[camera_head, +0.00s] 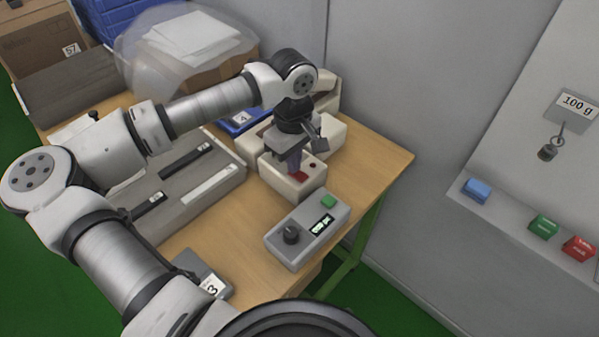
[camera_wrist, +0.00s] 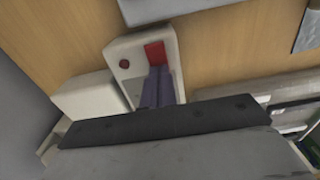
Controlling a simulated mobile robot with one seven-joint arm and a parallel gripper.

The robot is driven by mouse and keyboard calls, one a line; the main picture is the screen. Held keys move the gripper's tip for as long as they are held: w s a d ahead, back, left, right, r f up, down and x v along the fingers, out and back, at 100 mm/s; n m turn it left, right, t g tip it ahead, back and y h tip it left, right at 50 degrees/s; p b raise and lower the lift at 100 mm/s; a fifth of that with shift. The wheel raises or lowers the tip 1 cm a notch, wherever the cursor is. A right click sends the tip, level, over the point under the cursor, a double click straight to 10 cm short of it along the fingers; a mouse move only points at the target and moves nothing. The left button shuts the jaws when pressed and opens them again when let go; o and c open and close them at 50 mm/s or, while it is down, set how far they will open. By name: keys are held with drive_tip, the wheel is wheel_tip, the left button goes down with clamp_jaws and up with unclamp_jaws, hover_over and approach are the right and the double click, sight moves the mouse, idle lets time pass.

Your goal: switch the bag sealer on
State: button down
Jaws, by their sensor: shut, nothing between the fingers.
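The bag sealer (camera_head: 284,186) is a cream-coloured device on the wooden table, partly hidden by my arm. Its front block has a red switch (camera_head: 300,176) and a small dark red round lamp (camera_head: 313,165). The wrist view also shows the red switch (camera_wrist: 155,53) and the lamp (camera_wrist: 124,64), which looks unlit. My gripper (camera_head: 294,167) points down over the front block, shut and empty. In the wrist view its fingertips (camera_wrist: 158,70) overlap the near end of the switch. I cannot tell whether they touch it.
A grey box (camera_head: 278,250) with a black knob, a lit display and a green button stands in front of the sealer. A grey tray (camera_head: 165,215) with strips lies to the left. A wall rises close on the right. Bare table (camera_head: 375,160) shows right of the sealer.

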wheel_tip(320, 180, up, 7)
drive_tip(key=p, duration=0.2)
drive_tip(key=shift+f, duration=0.2)
idle(0.7)
